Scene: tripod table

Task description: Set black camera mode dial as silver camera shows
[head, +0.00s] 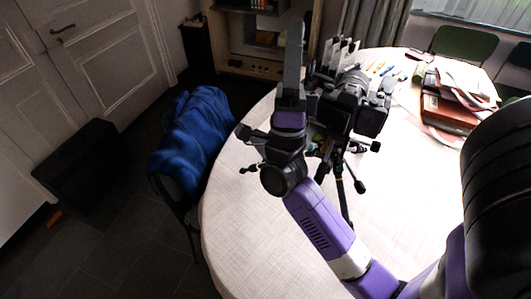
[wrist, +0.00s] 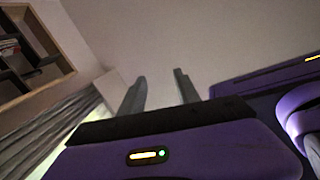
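A black camera (head: 338,112) stands on a small black tripod (head: 340,185) on the round table (head: 240,215). My gripper (head: 293,45) points upward just left of the camera and hides part of its left side. In the wrist view, its two grey fingers (wrist: 160,92) stand apart with nothing between them. The wrist view shows wall or ceiling, not the camera. The mode dial is too small to make out. I cannot pick out a silver camera in either view.
A chair with a blue cloth (head: 190,135) stands at the table's left edge. Red and brown books or folders (head: 448,105) lie at the table's right. Pens (head: 385,68) lie behind the camera. The table's left front is clear. A shelf (wrist: 28,50) shows in the wrist view.

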